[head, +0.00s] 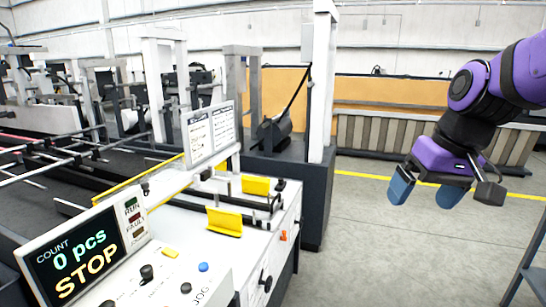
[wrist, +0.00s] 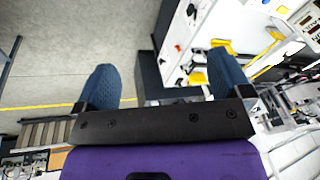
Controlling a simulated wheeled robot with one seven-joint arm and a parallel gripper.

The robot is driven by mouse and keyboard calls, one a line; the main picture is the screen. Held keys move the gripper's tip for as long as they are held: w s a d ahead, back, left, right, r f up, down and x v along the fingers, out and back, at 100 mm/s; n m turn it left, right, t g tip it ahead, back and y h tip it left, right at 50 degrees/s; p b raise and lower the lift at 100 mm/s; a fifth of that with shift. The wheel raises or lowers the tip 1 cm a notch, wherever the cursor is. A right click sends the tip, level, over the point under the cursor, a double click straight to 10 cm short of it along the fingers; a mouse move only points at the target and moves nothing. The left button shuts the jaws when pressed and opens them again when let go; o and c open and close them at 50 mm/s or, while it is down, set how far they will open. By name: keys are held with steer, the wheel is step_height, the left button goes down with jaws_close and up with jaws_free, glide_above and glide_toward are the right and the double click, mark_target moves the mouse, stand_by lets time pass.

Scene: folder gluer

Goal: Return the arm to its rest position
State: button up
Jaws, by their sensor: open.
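My gripper (head: 426,192) is purple and black with two blue fingers. It hangs in the air at the right of the head view, to the right of the machine and above the bare floor. In the wrist view my gripper (wrist: 164,82) shows its two blue fingers spread wide apart. Nothing is between the fingers, and floor and machine show beyond them. My purple arm comes in from the upper right of the head view.
The folder gluer's white control table (head: 225,222) stands left of my gripper, with yellow plates (head: 226,221) and a display (head: 82,255) reading "0 pcs STOP". A white post (head: 321,90) rises behind it. Grey floor (head: 385,255) is free below my gripper. A dark-legged frame stands at the lower right edge.

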steer(key=s+d+r+t+h, duration=0.1)
steer(key=s+d, duration=0.1)
steer(key=s, duration=0.3)
steer(key=s+d+r+m+t+h, duration=0.1)
steer(key=s+d+t, duration=0.1)
steer(key=s, duration=0.4)
steer(key=shift+s+d+r, duration=0.15)
steer(key=shift+s+d, duration=0.1)
steer(key=shift+d, duration=0.4)
